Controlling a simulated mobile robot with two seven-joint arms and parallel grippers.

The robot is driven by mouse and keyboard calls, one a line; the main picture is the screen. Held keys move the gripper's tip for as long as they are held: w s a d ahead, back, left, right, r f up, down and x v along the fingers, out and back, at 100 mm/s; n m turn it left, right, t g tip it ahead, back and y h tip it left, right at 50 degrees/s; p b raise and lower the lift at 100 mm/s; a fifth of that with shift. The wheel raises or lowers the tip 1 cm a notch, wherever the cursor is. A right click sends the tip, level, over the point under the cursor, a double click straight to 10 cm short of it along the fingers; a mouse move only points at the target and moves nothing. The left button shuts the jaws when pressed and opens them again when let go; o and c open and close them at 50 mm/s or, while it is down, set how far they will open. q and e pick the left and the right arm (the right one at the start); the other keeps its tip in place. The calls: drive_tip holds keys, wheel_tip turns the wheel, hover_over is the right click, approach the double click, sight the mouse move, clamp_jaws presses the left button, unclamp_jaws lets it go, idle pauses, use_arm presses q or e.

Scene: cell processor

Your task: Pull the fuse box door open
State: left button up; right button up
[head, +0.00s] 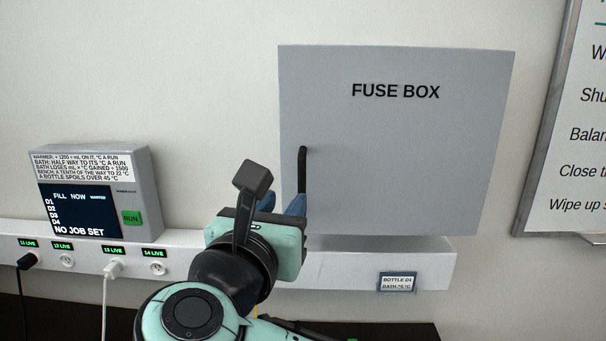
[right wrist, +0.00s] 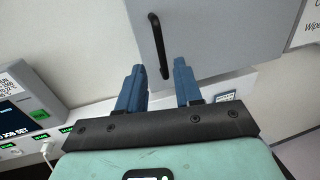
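The fuse box (head: 400,150) is a grey box on the wall, with its name printed on its front door. The door looks shut; I see no clear gap along its edges. Its black upright bar handle (head: 302,165) is near the left edge of the door and also shows in the right wrist view (right wrist: 158,45). My right gripper (head: 282,204) is open, with its blue fingers pointing at the door just below the handle. In the right wrist view the handle's lower end appears between the two fingertips (right wrist: 157,66); contact cannot be told. My left gripper is out of view.
A grey control unit (head: 148,190) with a screen and green RUN button stands at the left. A white wall rail (head: 340,268) with live sockets and plugged cables runs below the fuse box. A whiteboard (head: 570,150) hangs at the right.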

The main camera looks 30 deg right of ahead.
sight(301, 179)
drive_tip(key=p+x, duration=0.2)
drive_tip(key=x, duration=0.9)
drive_tip(key=shift+w, duration=0.1)
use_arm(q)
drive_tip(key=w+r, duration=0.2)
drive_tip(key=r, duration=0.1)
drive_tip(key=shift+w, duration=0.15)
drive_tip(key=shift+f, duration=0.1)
use_arm(e)
clamp_jaws()
